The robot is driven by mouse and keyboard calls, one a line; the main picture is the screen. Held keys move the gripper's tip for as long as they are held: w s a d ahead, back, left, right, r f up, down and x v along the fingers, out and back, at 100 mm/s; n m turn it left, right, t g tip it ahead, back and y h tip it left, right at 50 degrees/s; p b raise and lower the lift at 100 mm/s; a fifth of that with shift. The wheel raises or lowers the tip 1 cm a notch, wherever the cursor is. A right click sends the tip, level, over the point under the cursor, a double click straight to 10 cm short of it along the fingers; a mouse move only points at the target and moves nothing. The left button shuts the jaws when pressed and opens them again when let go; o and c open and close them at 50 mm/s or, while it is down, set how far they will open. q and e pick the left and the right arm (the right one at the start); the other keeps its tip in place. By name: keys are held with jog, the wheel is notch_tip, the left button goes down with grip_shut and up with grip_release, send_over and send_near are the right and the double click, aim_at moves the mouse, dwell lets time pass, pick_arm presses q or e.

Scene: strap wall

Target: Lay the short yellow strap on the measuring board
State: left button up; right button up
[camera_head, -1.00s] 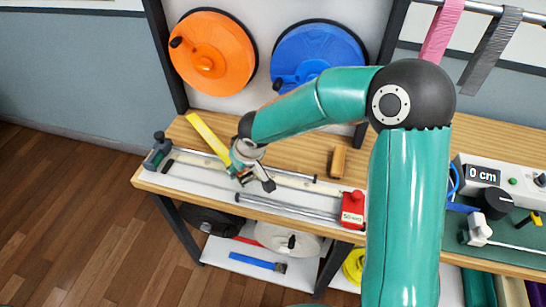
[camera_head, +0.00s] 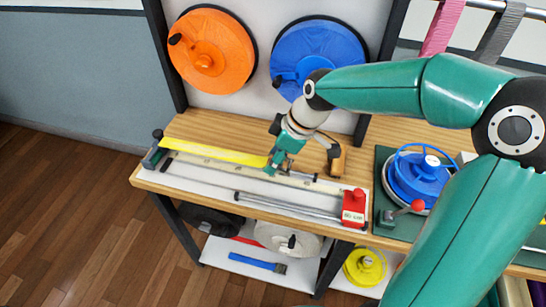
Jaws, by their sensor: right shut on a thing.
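The short yellow strap (camera_head: 215,151) stretches along the back part of the measuring board (camera_head: 215,181), from near its left end toward the middle. My right gripper (camera_head: 277,168) is shut on the strap's right end, over the board. I cannot tell whether the whole strap touches the board. The board is a long pale strip with metal rails, a dark clamp at its left end and a red block (camera_head: 353,206) at its right end. My left gripper is not in view.
A wooden block (camera_head: 338,158) stands behind the board, right of my gripper. A blue reel (camera_head: 418,179) sits on a green mat at right. Orange (camera_head: 212,50) and blue (camera_head: 318,55) reels hang on the wall. A lower shelf holds more reels and a blue-handled brush (camera_head: 258,264).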

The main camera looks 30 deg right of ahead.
aim_at(292, 164)
notch_tip(292, 164, down, 9)
jog(key=b, duration=0.6)
jog(key=shift+b, duration=0.3)
jog(key=shift+f+b, duration=0.9)
jog(key=shift+f, duration=0.05)
jog(key=o, duration=1.3)
jog(key=shift+r, duration=0.1)
jog(key=v, duration=1.1)
jog(key=shift+d+r, duration=0.1)
jog(key=shift+r, duration=0.3)
